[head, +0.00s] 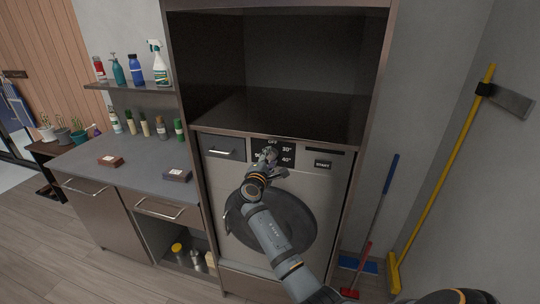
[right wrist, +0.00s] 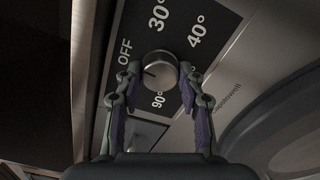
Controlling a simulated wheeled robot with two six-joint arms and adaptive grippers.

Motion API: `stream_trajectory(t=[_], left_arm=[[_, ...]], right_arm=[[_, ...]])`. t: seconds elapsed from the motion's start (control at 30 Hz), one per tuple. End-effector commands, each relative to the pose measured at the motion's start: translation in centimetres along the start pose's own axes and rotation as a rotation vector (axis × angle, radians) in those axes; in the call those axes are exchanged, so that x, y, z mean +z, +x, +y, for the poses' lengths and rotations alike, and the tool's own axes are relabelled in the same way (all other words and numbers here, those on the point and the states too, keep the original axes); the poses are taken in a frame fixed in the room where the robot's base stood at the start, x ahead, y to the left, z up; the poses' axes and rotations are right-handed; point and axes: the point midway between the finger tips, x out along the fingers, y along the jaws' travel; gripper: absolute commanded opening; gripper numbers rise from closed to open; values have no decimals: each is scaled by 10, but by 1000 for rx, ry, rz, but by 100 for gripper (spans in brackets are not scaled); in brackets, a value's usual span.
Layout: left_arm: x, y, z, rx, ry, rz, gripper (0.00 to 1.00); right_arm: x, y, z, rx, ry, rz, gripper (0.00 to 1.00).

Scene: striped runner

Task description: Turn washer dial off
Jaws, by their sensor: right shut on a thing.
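The washer (head: 310,185) stands under the cabinet shelf, with a dark panel at its top bearing OFF, 30°, 40° and other labels. My right gripper (head: 270,155) is at this panel and covers the dial in the head view. In the right wrist view the round metal dial (right wrist: 160,71) sits between the two fingertips of my right gripper (right wrist: 160,76), which are shut on its sides. A short dark mark on the dial's face lies toward its left side, roughly between OFF and 90°; its exact heading is hard to tell. My left gripper is out of view.
The START button (head: 323,164) is right of the dial and the drawer (head: 224,148) left of it. My forearm crosses the round door (head: 240,222). A counter (head: 120,150) with bottles and boxes stands left; a broom (head: 440,170) leans right.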

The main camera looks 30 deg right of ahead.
Motion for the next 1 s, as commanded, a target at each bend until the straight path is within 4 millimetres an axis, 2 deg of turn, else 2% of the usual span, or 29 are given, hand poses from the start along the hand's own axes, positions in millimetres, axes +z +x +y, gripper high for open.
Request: stream_trajectory(t=[0.3,0.8,0.83,0.97,1.0], left_arm=[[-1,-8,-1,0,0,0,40],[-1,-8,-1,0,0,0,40],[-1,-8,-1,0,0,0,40],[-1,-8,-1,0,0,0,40],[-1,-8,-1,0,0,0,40]], right_arm=[[0,0,-1,-2,-96,1,7],[-1,0,-2,-3,-111,1,7],[-1,0,-2,-3,-111,1,43],[-1,0,-2,-2,-110,1,60],[-1,0,-1,-2,-110,1,62]])
